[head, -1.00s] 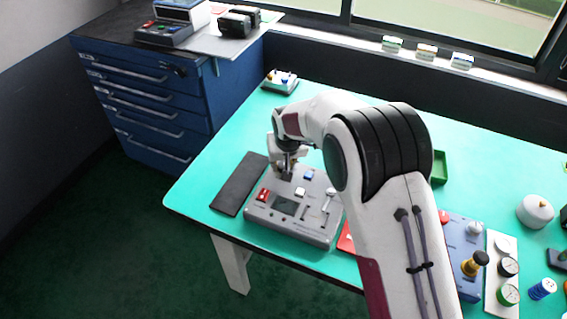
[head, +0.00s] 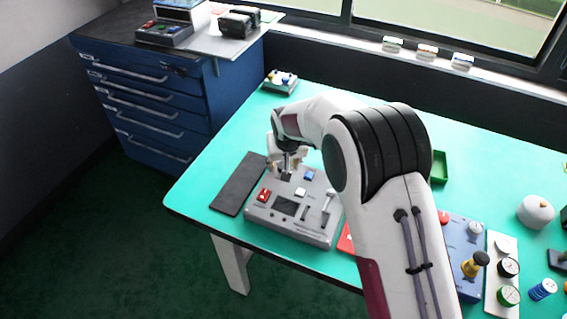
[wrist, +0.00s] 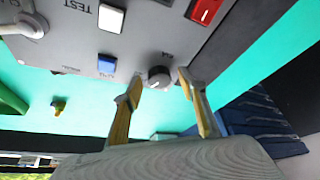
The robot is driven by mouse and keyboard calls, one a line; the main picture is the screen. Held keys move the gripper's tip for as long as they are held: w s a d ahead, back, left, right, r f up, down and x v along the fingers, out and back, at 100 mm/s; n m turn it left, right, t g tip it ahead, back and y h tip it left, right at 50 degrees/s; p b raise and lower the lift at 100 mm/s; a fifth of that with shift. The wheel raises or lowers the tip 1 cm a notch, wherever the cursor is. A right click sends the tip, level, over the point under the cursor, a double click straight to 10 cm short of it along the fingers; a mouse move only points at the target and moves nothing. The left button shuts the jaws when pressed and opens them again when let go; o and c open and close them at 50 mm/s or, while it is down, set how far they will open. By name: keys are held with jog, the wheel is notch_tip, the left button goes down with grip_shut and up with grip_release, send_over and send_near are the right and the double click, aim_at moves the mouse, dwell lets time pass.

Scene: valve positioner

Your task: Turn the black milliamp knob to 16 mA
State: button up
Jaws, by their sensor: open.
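The grey valve positioner box (head: 262,216) lies on the teal table, with my gripper (head: 287,172) over its far left part. In the wrist view, the round milliamp knob (wrist: 158,77) shows a dark grey side and a lighter cap, beside an "mA" label. My gripper (wrist: 160,77) is open there, one tan-padded fingertip on each side of the knob. The fingertips look close to it; I cannot tell whether they touch. The knob's pointer setting is not readable. In the head view my gripper hides the knob.
The box also carries a red switch (wrist: 205,10), a white TEST button (wrist: 111,18), a blue button (wrist: 106,64), a dark display (head: 285,206) and levers. A dark mat (head: 238,184) lies to its left. A blue unit with a yellow knob (head: 474,264) stands at right.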

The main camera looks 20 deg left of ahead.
jog(key=shift+r, duration=0.15)
jog(key=v, duration=1.1)
jog(key=shift+r, duration=0.35)
jog(key=shift+s, duration=0.1)
jog(key=shift+d, duration=0.1)
jog(key=s+d+f+g+h, duration=0.1)
jog(key=s+d+f+g, duration=0.1)
jog(key=s+d, duration=0.3)
jog(key=s+d+r+m+t, duration=0.1)
jog(key=s+d+r, duration=0.4)
jog(key=d, duration=0.7)
jog(key=s+d+r+m+t+h, duration=0.1)
jog(key=s+d+r+m, duration=0.2)
jog(key=s+d+r, duration=0.3)
jog(key=s+d+r+m+t, duration=0.1)
jog(key=s+d+r, duration=0.4)
jog(key=s+d, duration=0.7)
jog(key=shift+d+r+m+t+h, duration=0.35)
jog(key=shift+d+m, duration=0.55)
jog(key=shift+d, duration=2.75)
